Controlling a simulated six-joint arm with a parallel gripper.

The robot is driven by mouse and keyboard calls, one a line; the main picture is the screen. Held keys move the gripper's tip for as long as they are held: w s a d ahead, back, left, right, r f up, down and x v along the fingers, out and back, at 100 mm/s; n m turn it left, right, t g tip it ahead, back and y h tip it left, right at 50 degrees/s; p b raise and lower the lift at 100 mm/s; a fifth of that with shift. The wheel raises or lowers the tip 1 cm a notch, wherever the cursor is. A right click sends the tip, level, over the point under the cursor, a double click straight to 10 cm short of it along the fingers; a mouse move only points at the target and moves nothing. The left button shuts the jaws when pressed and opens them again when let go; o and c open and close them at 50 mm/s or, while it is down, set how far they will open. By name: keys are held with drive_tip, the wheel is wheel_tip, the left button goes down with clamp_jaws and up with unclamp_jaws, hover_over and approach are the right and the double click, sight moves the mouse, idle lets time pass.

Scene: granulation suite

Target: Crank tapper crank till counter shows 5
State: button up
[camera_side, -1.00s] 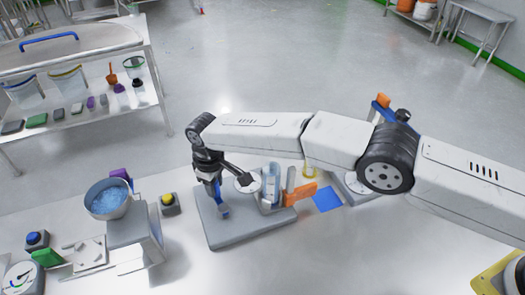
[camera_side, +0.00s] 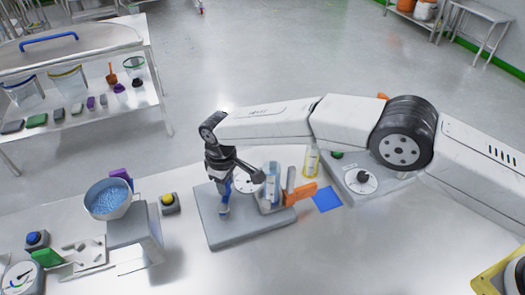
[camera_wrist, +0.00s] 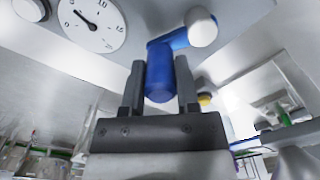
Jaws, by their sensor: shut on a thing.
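The tapper is a grey base (camera_side: 235,232) on the white bench, with a dial (camera_side: 245,182) and a clear cylinder (camera_side: 271,182) at its right. My gripper (camera_side: 222,192) is over the left part of the base. The wrist view also shows a round white dial (camera_wrist: 92,22) with a black pointer, upper left. I see no number counter that I can read.
A bowl of blue granules (camera_side: 108,200) on a grey stand and a yellow button box (camera_side: 169,203) stand left of the base. An orange piece (camera_side: 300,193) and a blue square (camera_side: 326,199) lie at its right.

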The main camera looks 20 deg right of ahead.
drive_tip(key=shift+s+d+f, duration=0.1)
drive_tip(key=shift+s+d, duration=0.35)
drive_tip(key=shift+d, duration=0.1)
drive_tip(key=shift+s, duration=0.1)
drive_tip(key=shift+s+d, duration=0.1)
drive_tip(key=shift+d, duration=0.05)
drive_tip(key=o, duration=1)
drive_tip(key=shift+c, duration=0.2)
wheel_tip(320, 180, up, 7)
idle(0.4)
